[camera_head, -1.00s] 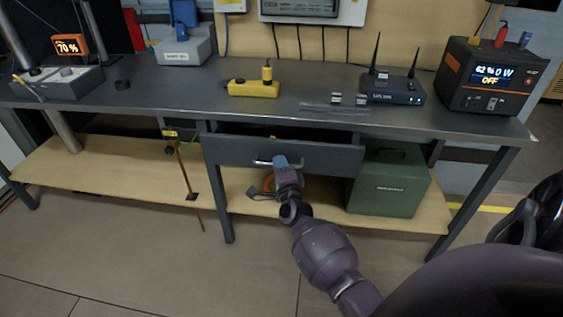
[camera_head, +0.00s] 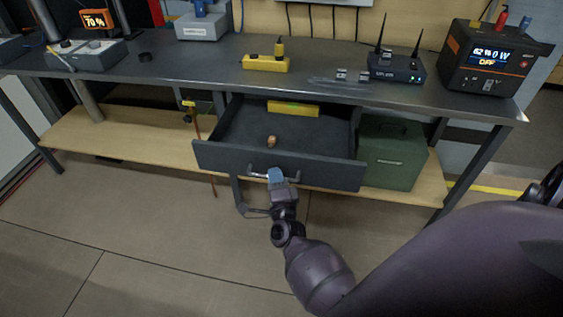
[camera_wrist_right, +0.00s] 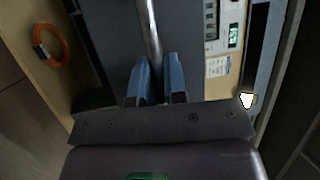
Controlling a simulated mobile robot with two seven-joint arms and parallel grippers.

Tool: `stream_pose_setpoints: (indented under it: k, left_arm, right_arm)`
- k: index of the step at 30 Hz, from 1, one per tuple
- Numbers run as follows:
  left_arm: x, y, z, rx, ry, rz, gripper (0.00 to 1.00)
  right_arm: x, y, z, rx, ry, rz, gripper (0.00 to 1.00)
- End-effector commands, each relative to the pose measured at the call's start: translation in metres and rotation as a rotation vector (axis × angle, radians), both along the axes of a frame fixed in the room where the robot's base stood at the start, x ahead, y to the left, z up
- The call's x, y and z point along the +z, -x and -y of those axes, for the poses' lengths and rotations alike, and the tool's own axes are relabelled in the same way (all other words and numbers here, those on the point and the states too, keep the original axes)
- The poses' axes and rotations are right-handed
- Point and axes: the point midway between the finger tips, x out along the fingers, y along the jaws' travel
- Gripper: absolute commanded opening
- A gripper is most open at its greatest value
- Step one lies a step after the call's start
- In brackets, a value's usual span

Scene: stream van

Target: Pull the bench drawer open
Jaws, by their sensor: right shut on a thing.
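The bench drawer (camera_head: 215,158) is dark grey and stands well out from under the bench top in the head view. Its inside shows, with a yellow object (camera_head: 293,108) at the back and a small brown object (camera_head: 271,141) near the front. My right gripper (camera_head: 276,176) is at the drawer's front, shut on its metal bar handle (camera_head: 260,174). In the right wrist view the blue fingers (camera_wrist_right: 158,80) sit on either side of the handle bar (camera_wrist_right: 150,30). My left gripper is not in view.
The workbench top (camera_head: 200,70) carries a yellow power strip (camera_head: 265,63), a router (camera_head: 396,68) and a power station (camera_head: 487,57). A green case (camera_head: 388,155) stands on the lower shelf, right of the drawer. Floor in front is clear.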

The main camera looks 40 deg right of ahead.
Motion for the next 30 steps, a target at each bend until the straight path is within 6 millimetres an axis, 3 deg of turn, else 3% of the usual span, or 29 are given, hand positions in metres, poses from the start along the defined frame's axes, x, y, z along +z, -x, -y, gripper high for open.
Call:
stream_pose_setpoints:
  k: [6,20,21,22,30]
  left_arm:
    - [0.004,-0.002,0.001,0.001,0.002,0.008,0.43]
    - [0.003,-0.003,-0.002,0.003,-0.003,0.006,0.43]
    - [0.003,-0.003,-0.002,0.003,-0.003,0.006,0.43]
    - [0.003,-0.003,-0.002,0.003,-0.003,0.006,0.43]
    - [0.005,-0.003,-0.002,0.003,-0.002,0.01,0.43]
  right_arm:
    - [0.001,0.013,-0.015,-0.001,0.0,0.001,0.0]
    - [-0.001,0.016,-0.018,-0.001,0.001,0.0,0.0]
    - [-0.001,0.016,-0.018,-0.001,0.001,0.0,0.16]
    - [-0.001,0.016,-0.018,-0.001,0.001,0.0,0.2]
    - [0.0,0.016,-0.018,0.0,0.001,0.0,0.21]
